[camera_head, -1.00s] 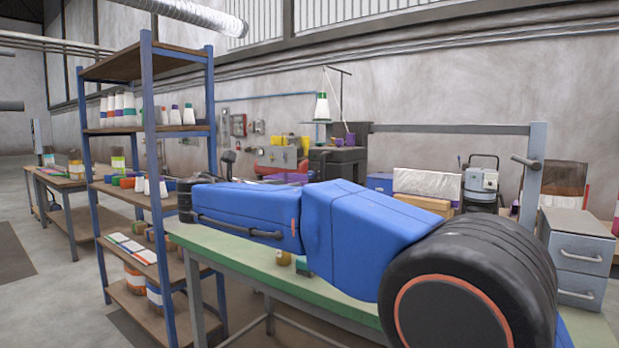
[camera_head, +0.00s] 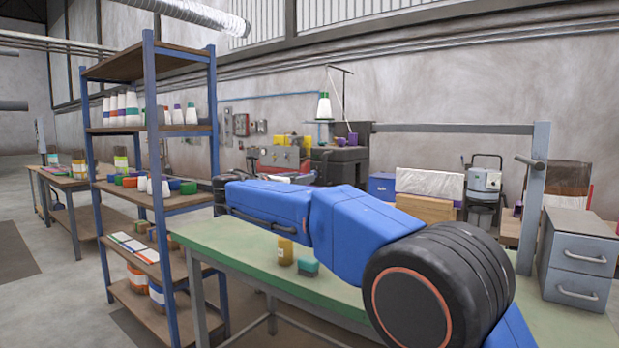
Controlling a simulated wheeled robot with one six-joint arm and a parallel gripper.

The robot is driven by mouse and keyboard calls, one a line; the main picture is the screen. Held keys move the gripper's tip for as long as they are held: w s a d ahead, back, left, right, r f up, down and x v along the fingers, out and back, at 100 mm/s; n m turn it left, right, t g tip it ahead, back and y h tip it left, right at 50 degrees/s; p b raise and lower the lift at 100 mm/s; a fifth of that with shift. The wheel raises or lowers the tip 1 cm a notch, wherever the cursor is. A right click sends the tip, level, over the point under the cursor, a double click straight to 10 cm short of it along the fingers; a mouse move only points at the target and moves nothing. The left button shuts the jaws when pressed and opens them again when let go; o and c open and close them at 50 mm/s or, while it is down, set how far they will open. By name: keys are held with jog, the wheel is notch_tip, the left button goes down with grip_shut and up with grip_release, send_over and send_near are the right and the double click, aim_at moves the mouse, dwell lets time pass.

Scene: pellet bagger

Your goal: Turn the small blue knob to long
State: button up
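I cannot make out a small blue knob or any "long" marking in the head view. A grey machine panel (camera_head: 280,157) with small yellow and red parts stands at the back, partly behind my arm; details on it are too small to read. A grey wall box (camera_head: 241,125) with a red part is mounted to its left. My blue arm stretches from the lower right to the left across the green bench. My gripper is not visible; the far end of the arm is dark and points away near the shelf.
A blue-framed shelf (camera_head: 149,88) with cones and coloured tubs stands at left. A grey drawer unit (camera_head: 578,262) stands at right. Open floor lies at far left.

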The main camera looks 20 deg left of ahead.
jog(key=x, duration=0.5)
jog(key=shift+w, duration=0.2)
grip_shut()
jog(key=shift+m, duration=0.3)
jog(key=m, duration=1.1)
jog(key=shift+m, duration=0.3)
